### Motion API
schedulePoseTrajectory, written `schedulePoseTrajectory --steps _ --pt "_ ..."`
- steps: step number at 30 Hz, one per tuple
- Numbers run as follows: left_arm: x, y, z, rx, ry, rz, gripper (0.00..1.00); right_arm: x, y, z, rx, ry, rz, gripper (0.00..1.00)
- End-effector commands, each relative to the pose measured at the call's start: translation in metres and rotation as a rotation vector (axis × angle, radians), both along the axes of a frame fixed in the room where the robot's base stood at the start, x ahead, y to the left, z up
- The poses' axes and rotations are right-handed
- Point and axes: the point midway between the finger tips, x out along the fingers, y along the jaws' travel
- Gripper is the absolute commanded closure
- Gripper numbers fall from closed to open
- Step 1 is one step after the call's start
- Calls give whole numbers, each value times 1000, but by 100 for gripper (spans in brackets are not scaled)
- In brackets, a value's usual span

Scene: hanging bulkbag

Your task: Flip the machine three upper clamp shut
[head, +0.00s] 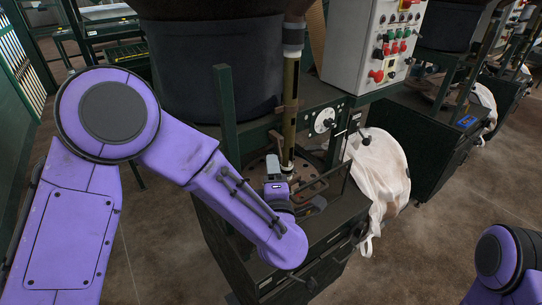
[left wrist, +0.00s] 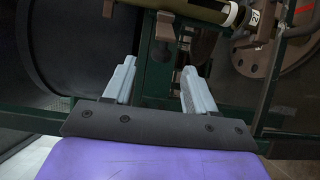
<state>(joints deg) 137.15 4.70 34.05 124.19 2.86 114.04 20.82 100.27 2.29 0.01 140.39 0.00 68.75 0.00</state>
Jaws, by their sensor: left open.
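My left gripper (head: 273,166) is in front of the machine, beside its vertical brass-coloured tube (head: 290,100). In the left wrist view its two grey fingers (left wrist: 160,72) are apart with nothing between them. A brown clamp piece (left wrist: 165,24) lies just beyond the fingertips, against the tube (left wrist: 205,10), and does not touch them. In the head view a brown clamp (head: 287,108) sits on the tube above my gripper. I cannot tell whether it is fully open or shut. My right gripper is out of view.
A control box (head: 372,45) with coloured buttons stands at upper right. A white bag (head: 378,180) hangs at the machine's right side. A round brown plate (head: 262,168) and bent bars (head: 312,187) lie close around my gripper. A green post (head: 227,120) stands left of it.

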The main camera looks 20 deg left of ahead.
Motion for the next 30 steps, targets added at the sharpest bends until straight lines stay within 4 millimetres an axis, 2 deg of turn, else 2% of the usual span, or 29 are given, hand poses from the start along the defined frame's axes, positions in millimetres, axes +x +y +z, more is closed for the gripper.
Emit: schedulePoseTrajectory --steps 1,6,15,16,21,30 --pt "9 4 4 0 2 2 44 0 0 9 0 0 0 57" --pt "31 13 2 1 1 0 44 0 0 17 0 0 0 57" --pt "36 15 -1 3 1 -2 44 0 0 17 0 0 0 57" --pt "36 15 -1 3 1 -2 47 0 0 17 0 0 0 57" --pt "36 15 -1 4 2 -2 100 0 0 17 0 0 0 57" --pt "38 20 -2 3 0 32 100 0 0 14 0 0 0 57"
